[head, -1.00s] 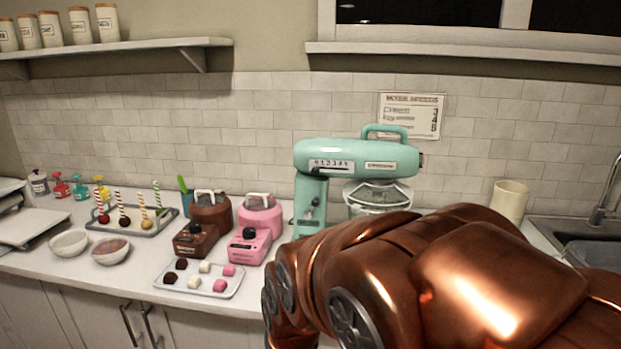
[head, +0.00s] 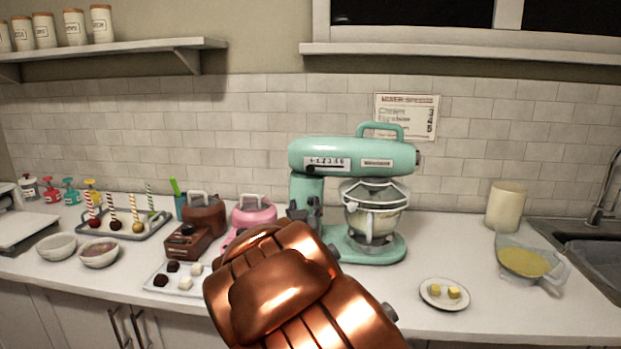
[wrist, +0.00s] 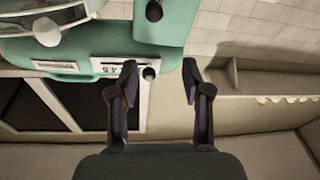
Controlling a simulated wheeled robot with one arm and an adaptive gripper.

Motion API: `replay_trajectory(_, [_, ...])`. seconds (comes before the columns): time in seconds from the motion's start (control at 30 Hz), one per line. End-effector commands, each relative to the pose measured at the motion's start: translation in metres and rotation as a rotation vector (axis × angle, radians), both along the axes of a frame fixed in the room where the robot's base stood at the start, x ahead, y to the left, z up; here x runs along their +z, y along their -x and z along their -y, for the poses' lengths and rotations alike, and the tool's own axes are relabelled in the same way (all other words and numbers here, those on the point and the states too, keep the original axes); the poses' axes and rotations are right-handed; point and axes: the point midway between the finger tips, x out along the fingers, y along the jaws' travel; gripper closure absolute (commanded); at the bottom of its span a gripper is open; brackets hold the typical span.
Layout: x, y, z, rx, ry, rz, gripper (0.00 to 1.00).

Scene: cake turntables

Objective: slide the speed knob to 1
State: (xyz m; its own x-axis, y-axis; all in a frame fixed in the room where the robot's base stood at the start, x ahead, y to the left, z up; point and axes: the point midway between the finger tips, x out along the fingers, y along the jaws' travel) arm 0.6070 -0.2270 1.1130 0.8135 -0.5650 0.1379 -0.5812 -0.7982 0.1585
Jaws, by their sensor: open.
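The teal stand mixer (head: 352,156) stands on the counter with a white speed scale (head: 327,163) on the side of its head. In the wrist view the mixer (wrist: 160,22) appears upside down, and part of the scale (wrist: 112,65) is behind a finger. A round black speed knob (wrist: 149,74) shows at the scale's end, between my fingertips in the picture and closer to the left one. My gripper (wrist: 160,82) is open and empty; I cannot tell its depth from the knob. In the head view my gripper (head: 304,208) is in front of the mixer's column, below the scale.
A second black knob (wrist: 154,11) is on the mixer's column. A mixing bowl (head: 372,218) sits under the head. Brown (head: 186,241) and pink (head: 253,213) machines stand left of the mixer. A small plate (head: 445,293) lies to the right. A speed chart (head: 405,116) hangs behind.

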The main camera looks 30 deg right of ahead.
Motion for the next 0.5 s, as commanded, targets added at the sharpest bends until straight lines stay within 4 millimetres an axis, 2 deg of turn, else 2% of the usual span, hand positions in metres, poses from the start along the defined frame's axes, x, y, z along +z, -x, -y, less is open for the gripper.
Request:
replay_trajectory(0.2, [0.025,0.0,0.011,-0.033,0.146,0.135,0.52])
replay_trajectory(0.37, [0.036,0.001,0.013,-0.04,0.185,0.171,0.52])
replay_trajectory(0.5, [0.042,-0.007,0.018,-0.04,0.188,0.176,0.52])
